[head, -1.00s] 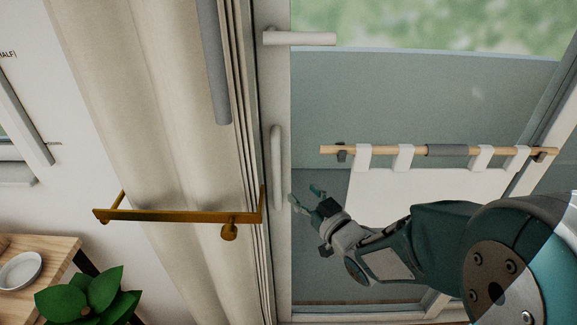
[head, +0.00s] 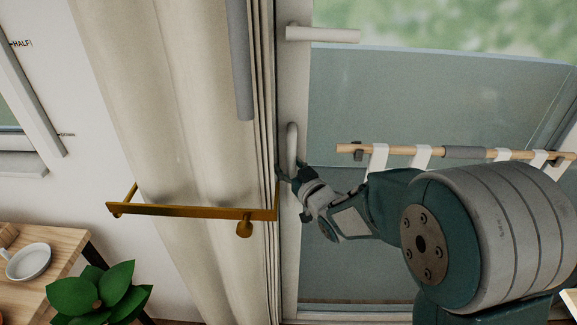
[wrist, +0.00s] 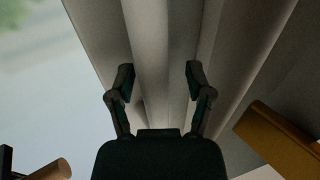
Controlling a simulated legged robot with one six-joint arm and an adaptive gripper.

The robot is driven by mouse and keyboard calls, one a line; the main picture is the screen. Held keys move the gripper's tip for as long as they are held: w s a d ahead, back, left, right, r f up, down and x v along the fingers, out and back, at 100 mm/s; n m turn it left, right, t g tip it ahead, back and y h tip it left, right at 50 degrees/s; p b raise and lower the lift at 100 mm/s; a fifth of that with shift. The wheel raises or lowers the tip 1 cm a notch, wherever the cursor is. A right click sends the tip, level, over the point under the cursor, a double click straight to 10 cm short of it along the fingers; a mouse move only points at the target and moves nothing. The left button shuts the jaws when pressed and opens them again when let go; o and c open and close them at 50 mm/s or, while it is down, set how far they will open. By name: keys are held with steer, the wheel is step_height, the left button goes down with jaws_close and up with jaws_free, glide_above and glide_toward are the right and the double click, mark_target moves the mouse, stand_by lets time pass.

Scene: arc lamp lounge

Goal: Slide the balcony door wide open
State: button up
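The balcony door has a pale frame (head: 293,90) and a large glass pane (head: 400,105). A pale upright pull handle (head: 292,140) sits on its left stile, and a white lever-like bar (head: 322,34) is higher up. My gripper (head: 287,171) is at the lower end of the upright handle in the head view. In the wrist view my gripper (wrist: 159,78) has its two fingers spread, with pale upright strips beyond them. I cannot tell whether the handle lies between the fingers or whether they touch it.
A cream curtain (head: 150,110) hangs just left of the door frame. A brass bar (head: 190,213) juts out near my gripper. A wooden rod (head: 400,150) with white cloth loops is at the right. A plant (head: 100,292) and a wooden table (head: 65,245) stand lower left.

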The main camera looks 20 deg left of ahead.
steer(key=shift+d, duration=0.35)
jaws_close()
steer(key=w+d, duration=0.3)
steer(key=d, duration=1)
steer(key=shift+r, duration=0.15)
jaws_free()
steer(key=shift+w, duration=0.1)
steer(key=shift+o, duration=0.6)
steer(key=shift+d, duration=0.25)
steer(key=shift+w+d, duration=0.1)
steer(key=shift+d, duration=0.45)
steer(key=shift+a, duration=0.1)
